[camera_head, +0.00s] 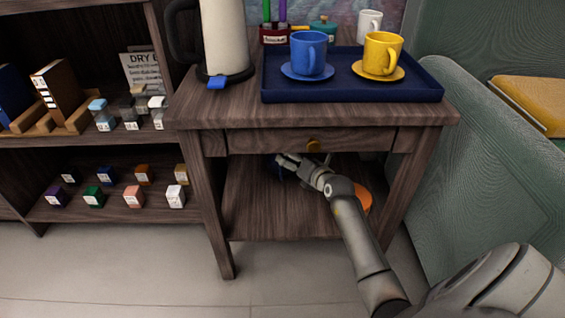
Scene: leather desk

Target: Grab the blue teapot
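A small dark blue patch (278,172) shows on the lower shelf of the wooden side table, just by my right gripper. It may be part of the blue teapot, but most of it is hidden in shadow and behind the gripper. My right gripper (284,162) reaches in from the right, under the drawer and over the lower shelf, with its fingers pointing left. Its fingers are too small and dark to tell whether they are open or hold anything. My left gripper is not in view.
An orange object (364,199) sits on the lower shelf (265,222), partly behind my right arm. The drawer (270,142) and table legs frame the opening. On top stand a blue tray (350,95) with blue and yellow cups, and a pale kettle (225,40). A green armchair (480,190) is close right.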

